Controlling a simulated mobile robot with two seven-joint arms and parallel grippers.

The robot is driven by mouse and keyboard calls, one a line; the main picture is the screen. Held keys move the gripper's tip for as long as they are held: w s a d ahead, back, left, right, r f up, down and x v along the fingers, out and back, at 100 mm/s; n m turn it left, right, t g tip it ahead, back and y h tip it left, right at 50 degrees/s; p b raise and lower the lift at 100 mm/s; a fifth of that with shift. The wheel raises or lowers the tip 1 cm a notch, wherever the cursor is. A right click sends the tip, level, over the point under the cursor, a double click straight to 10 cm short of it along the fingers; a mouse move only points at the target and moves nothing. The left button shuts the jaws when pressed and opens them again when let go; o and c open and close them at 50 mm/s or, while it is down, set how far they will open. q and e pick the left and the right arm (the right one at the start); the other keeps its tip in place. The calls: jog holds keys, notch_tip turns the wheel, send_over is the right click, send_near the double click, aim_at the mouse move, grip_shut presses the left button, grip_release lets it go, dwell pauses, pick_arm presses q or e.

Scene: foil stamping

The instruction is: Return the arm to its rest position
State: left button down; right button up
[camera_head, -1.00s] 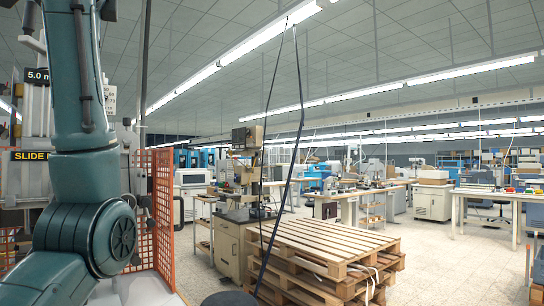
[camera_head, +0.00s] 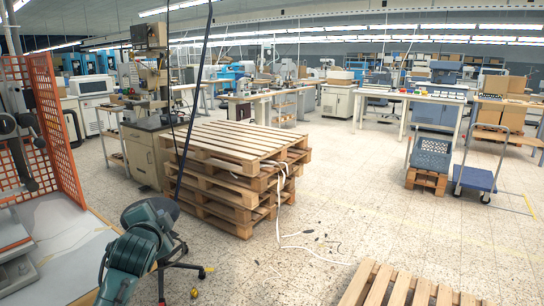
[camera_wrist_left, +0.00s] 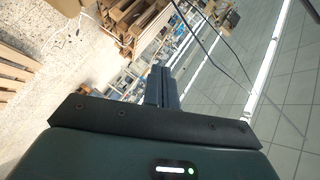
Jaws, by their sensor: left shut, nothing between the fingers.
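My left gripper (camera_wrist_left: 162,88) shows in the left wrist view, its two dark fingers together with nothing between them. It points out over the room, clear of any surface, and the picture there is strongly tilted. A teal link of my arm (camera_head: 132,262) shows low at the left of the head view, in front of a dark stool. The left gripper itself does not show in the head view. My right gripper is in neither view.
A stack of wooden pallets (camera_head: 215,188) stands ahead, and another pallet (camera_head: 405,285) lies at the bottom right. An orange mesh guard (camera_head: 58,125) stands at the left. A blue trolley (camera_head: 474,178) stands at the right. The tiled floor (camera_head: 350,200) between is mostly open, with a white strap on it.

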pick_arm(q)
jog(key=s+d+f+n+g+h+p, duration=0.15)
jog(key=s+d+f, duration=0.25)
jog(key=s+f, duration=0.45)
jog(key=s+d+f+n+g+h, duration=0.1)
jog(key=s+d+f+n+h, duration=0.15)
jog(key=s+f, duration=0.6)
jog(key=s+d+f+n+g+h, duration=0.1)
jog(key=s+d+f+n, duration=0.1)
jog(key=s+f, duration=0.3)
jog(key=s+d+f+n+g+h, duration=0.1)
jog(key=s+d+f+n, duration=0.1)
jog(key=s, duration=0.9)
notch_tip(320, 180, down, 3)
jog(key=shift+s+d+r+p, duration=0.1)
jog(key=shift+s+d+p, duration=0.25)
jog(key=shift+d, duration=0.45)
